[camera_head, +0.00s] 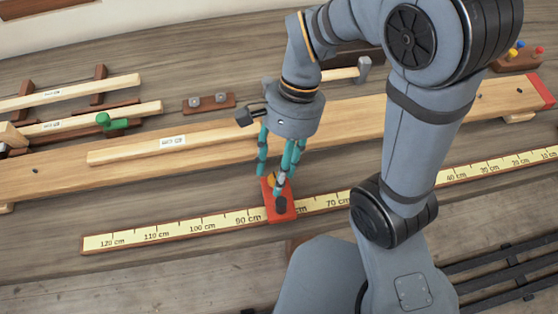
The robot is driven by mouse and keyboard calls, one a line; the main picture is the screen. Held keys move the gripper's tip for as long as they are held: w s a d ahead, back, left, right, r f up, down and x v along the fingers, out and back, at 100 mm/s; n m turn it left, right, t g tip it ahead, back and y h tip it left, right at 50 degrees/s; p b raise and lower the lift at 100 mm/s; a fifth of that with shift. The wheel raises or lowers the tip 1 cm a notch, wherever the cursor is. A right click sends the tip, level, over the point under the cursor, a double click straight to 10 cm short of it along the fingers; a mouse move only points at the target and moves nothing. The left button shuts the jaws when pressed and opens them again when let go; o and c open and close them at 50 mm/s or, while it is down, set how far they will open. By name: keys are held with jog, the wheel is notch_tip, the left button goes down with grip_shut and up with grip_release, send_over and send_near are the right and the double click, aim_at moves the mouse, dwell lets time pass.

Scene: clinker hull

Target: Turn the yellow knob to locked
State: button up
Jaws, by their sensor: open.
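A red block (286,214) sits on the yellow ruler (216,222) near the 80 to 90 cm marks. A small yellow part (271,181), which looks like the yellow knob, shows at the block's far end, partly hidden by my fingers. A dark oval part (281,203) is on the block's near end. My gripper (273,176) points down over the block with its teal fingers spread, around or just above the yellow part. I cannot tell whether the fingers touch it. No locked marking is readable.
A long wooden plank (215,140) lies behind the ruler. A green clamp handle (113,121) is at left, and a hammer (350,71) lies behind my arm. A brown block (517,59) with coloured pegs stands at upper right.

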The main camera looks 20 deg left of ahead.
jog(key=v, duration=1.2)
jog(key=shift+s+f, duration=0.1)
jog(key=shift+s, duration=0.05)
jog(key=x, duration=1.2)
jog(key=shift+w, duration=0.2)
